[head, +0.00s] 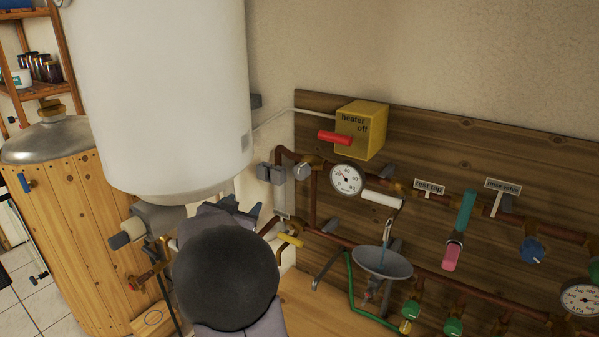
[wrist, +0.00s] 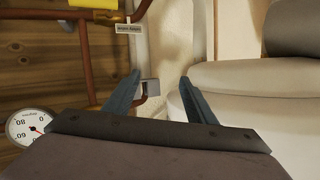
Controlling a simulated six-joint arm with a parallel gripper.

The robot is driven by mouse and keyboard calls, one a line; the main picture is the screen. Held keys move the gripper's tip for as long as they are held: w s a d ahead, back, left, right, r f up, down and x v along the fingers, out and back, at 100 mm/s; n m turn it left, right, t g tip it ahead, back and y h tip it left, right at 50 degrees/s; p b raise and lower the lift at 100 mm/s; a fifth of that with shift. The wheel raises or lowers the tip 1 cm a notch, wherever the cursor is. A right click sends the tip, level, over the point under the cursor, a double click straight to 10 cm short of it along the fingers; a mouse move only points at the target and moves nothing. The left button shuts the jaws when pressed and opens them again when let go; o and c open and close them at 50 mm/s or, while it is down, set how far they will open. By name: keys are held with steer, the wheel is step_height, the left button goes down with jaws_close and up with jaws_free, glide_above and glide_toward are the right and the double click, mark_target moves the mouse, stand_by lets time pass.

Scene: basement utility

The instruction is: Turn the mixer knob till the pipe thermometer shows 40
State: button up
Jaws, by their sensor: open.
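A white round dial gauge (head: 346,179), which looks like the pipe thermometer, sits on the copper pipe below the yellow box. Its needle is too small to read surely. A dial also shows at the left edge of the wrist view (wrist: 24,127), upside down with a red needle, partly hidden by my gripper. A small grey round knob (head: 301,171) sits left of the gauge; I cannot tell whether it is the mixer knob. My gripper (head: 240,207) is below the white tank, left of that knob. In the wrist view its blue fingers (wrist: 160,88) are apart and empty, with a grey block (wrist: 150,87) beyond them.
The white tank (head: 160,90) hangs close above my gripper. A yellow heater box (head: 361,130) has a red lever (head: 335,138). To the right are a pink-ended handle (head: 450,256), a blue knob (head: 533,250), green valves and a second gauge (head: 580,298). A metal bowl (head: 382,262) stands forward of the board.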

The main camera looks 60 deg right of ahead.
mark_target(298, 174)
steer(key=s+d+r+g+h, duration=0.1)
steer(key=s+r+g+h, duration=0.1)
steer(key=s, duration=0.3)
steer(key=s+d+r+g+h, duration=0.2)
steer(key=s+r+g, duration=0.2)
steer(key=s+r, duration=0.1)
steer(key=shift+s+d+r+m+h, duration=0.25)
steer(key=shift+d+m+h, duration=0.05)
steer(key=shift+d+p, duration=1.45)
steer(key=shift+d, duration=2.25)
steer(key=shift+c, duration=0.6)
steer(key=c, duration=0.9)
